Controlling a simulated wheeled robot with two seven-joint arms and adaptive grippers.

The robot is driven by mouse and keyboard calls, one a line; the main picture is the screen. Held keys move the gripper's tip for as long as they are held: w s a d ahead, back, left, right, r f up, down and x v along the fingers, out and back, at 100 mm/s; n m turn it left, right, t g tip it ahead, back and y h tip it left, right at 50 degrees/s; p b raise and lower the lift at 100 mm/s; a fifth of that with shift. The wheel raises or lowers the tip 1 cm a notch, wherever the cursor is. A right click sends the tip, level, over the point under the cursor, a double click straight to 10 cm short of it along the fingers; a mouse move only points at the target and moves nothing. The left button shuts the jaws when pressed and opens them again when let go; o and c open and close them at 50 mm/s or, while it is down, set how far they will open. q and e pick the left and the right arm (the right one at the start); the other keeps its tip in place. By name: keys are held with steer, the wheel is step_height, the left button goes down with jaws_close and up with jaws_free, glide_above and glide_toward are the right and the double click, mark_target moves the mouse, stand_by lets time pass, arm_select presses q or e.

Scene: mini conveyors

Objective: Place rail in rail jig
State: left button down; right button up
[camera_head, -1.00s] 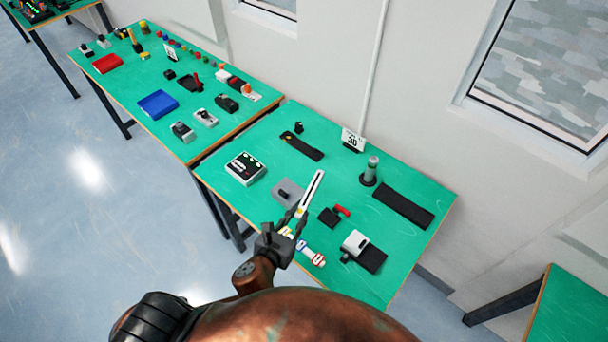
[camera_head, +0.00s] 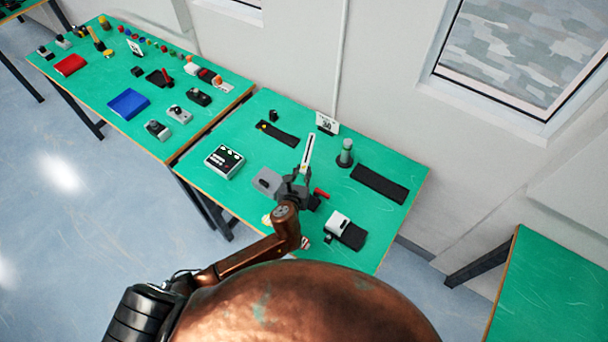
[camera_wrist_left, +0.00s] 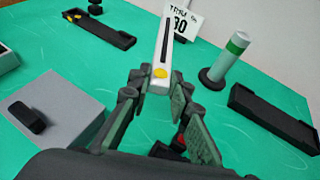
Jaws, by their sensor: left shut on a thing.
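The white rail (camera_head: 309,152) has a dark slot along it and a yellow dot near its held end. My left gripper (camera_head: 302,177) is shut on that near end and holds the rail above the table, its far end pointing at the back. In the left wrist view the rail (camera_wrist_left: 163,50) stands out from between the fingers (camera_wrist_left: 157,85). Two long dark trays lie apart from it: one with a yellow dot (camera_head: 279,134) on the left, one plain (camera_head: 378,185) on the right. I cannot tell for sure which is the rail jig. My right gripper is out of view.
A grey block (camera_head: 265,181) lies left of my gripper. A red piece (camera_head: 321,193) and a white-and-black device (camera_head: 343,230) lie to the right. A button box (camera_head: 225,161) is at left.

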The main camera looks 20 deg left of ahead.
arm_select(q)
steer(key=w+f, duration=0.1)
steer(key=f, duration=0.1)
steer(key=w+f+b, duration=0.1)
steer(key=w+f, duration=0.1)
steer(key=shift+w+a+f, duration=0.15)
steer(key=shift+a+f, duration=0.05)
steer(key=shift+f, duration=0.05)
steer(key=shift+w+f, duration=0.35)
steer(key=shift+w, duration=0.05)
step_height(320, 180, down, 4)
steer(key=shift+w+r+b, duration=0.15)
steer(key=shift+r+b, duration=0.05)
steer(key=shift+b, duration=0.3)
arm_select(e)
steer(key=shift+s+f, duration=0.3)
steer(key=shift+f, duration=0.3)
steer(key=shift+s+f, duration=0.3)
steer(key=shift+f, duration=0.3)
arm_select(q)
steer(key=shift+f, duration=0.1)
steer(key=c, duration=1.8)
jaws_free()
steer(key=shift+a, duration=0.1)
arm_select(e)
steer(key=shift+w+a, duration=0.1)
arm_select(q)
steer(key=shift+o, duration=0.2)
